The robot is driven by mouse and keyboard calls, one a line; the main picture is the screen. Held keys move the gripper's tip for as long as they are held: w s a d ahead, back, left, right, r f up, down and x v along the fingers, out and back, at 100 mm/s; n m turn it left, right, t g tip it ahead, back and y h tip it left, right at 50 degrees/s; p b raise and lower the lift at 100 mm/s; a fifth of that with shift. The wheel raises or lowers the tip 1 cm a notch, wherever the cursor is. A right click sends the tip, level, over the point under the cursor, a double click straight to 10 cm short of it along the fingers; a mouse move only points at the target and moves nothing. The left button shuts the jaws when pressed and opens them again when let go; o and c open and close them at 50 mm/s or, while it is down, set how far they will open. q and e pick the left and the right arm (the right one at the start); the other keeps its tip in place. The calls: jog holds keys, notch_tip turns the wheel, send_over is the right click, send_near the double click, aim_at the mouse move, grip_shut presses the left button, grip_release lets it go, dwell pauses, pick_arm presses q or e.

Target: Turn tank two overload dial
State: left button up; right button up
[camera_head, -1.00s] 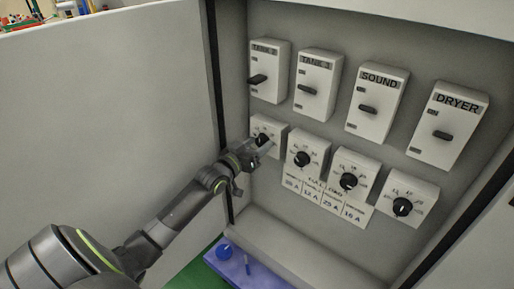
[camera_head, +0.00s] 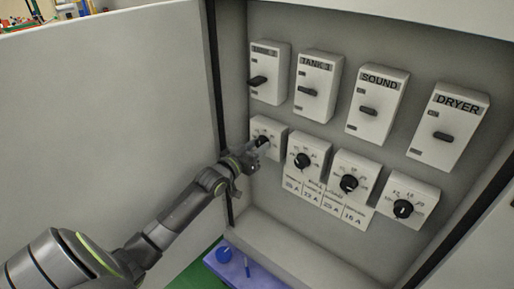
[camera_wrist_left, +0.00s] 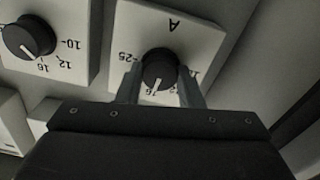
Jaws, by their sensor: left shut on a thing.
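The tank two overload dial (camera_head: 262,141) is a black knob on a white box, the leftmost of the lower row in the head view, below the leftmost switch box (camera_head: 269,73). In the left wrist view the black knob (camera_wrist_left: 160,70) sits between my two fingers, its white pointer line toward the 16 mark. My left gripper (camera_head: 260,143) is shut on the knob; it also shows in the left wrist view (camera_wrist_left: 162,88). My right gripper is not in view.
The cabinet door (camera_head: 110,110) stands at left. A blue-purple tray (camera_head: 232,268) lies below.

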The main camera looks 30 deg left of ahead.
pick_arm(q)
jog(key=shift+f+m+b, duration=0.1)
jog(key=shift+m+b, duration=0.45)
jog(key=shift+m, duration=0.55)
jog(key=shift+m+b, duration=0.4)
jog(key=shift+m, duration=0.4)
jog(key=shift+m+b, duration=0.85)
jog(key=shift+m, duration=1.25)
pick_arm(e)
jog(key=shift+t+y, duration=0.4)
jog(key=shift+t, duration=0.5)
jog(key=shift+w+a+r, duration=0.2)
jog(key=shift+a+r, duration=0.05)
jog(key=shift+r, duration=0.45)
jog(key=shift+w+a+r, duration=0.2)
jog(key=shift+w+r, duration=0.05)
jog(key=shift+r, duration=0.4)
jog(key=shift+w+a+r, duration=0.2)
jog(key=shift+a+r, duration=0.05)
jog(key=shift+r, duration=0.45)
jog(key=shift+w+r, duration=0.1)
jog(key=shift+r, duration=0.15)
pick_arm(q)
jog(key=o, duration=0.9)
jog(key=shift+o, duration=0.3)
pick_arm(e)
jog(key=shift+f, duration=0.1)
